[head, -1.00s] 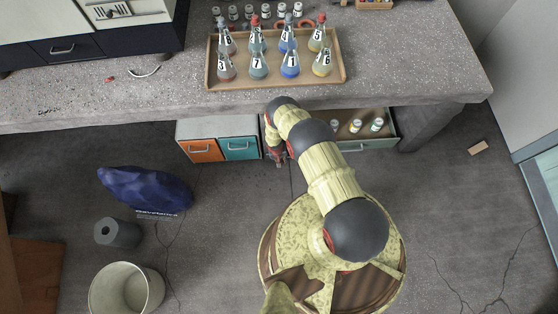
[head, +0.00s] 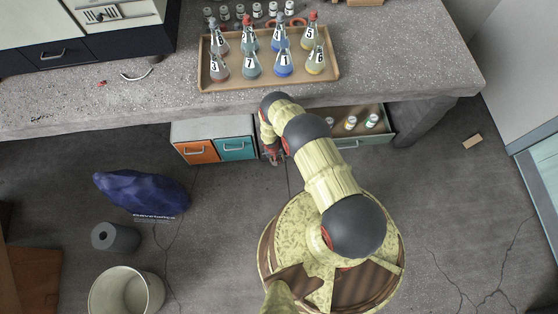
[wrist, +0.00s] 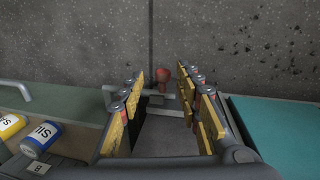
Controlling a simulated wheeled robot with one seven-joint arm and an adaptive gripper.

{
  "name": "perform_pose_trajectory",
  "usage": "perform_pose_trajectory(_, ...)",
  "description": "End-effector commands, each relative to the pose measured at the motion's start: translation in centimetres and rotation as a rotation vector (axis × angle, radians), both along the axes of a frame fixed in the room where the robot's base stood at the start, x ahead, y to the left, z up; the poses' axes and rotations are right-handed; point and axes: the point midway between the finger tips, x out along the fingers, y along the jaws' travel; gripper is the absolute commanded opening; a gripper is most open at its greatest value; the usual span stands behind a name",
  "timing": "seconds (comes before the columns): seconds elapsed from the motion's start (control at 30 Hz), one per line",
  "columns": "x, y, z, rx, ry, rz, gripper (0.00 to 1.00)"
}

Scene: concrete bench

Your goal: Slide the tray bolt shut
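In the wrist view a red knob (wrist: 162,76), which looks like the bolt's handle, stands up near a grey bar (wrist: 150,98). My gripper (wrist: 161,88) is open, with rows of yellow finger pads on both sides, and the knob shows between the fingertips. I cannot tell whether a finger touches it. In the head view my gripper (head: 272,154) is low at the bench front, between the teal drawer (head: 236,149) and the pulled-out drawer (head: 362,140). The bolt is too small or hidden there.
The pulled-out drawer holds several vials (head: 350,122). An orange drawer (head: 197,151) is shut. A tray (head: 215,84) of numbered flasks sits on the bench (head: 420,75). A blue bag (head: 140,190), grey roll (head: 115,237) and bin (head: 126,290) stand on the floor at left.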

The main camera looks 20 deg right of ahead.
Motion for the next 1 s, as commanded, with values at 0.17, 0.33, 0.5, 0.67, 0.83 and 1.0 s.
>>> perform_pose_trajectory(0.17,0.2,0.3,2.3,0.000,-0.001,0.001,0.34)
perform_pose_trajectory(0.33,0.2,0.6,4.3,0.000,-0.001,0.000,0.34)
perform_pose_trajectory(0.5,0.3,0.8,5.5,0.000,0.000,0.000,0.34)
perform_pose_trajectory(0.67,0.2,0.9,6.0,-0.001,0.001,0.000,0.34)
perform_pose_trajectory(0.83,0.2,0.9,6.1,-0.001,0.001,0.000,0.34)
perform_pose_trajectory(1.0,0.2,0.9,6.0,-0.001,0.001,0.000,0.34)
